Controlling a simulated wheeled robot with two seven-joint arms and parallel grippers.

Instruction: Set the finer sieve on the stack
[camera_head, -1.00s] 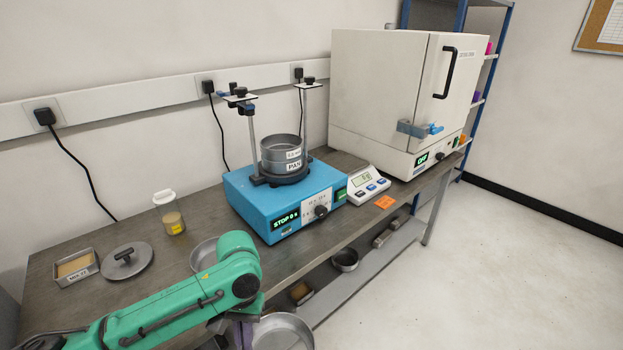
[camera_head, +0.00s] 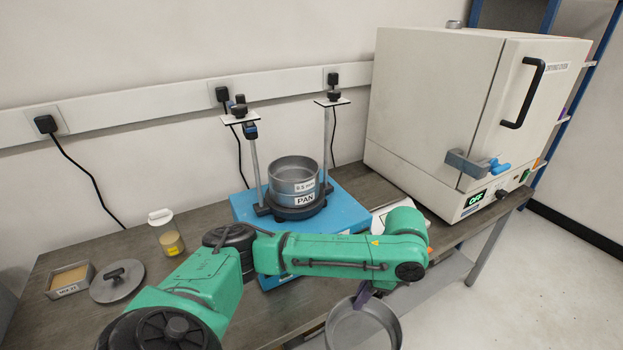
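A blue sieve shaker (camera_head: 345,200) stands on the bench, its front mostly hidden by my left arm. On it sits a stack: a pan labelled PAN (camera_head: 287,199) with a grey metal sieve (camera_head: 300,176) on top, its label looking like 0.5 mm. The stack is open at the top, between two upright rods. My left gripper (camera_head: 364,294) is mostly hidden behind its own wrist; its purple fingers are at the rim of a round, shallow metal sieve (camera_head: 345,327), apparently gripping it. This sieve is in front of the bench edge, right of and nearer than the stack; no label shows. My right gripper is out of view.
A drying oven (camera_head: 440,110) stands at the right, with a white scale (camera_head: 385,212) partly behind my arm. At the left are a jar (camera_head: 166,240), a round lid (camera_head: 117,284) and a tray of sand-coloured material (camera_head: 49,294). Clamp plates (camera_head: 331,102) top the rods.

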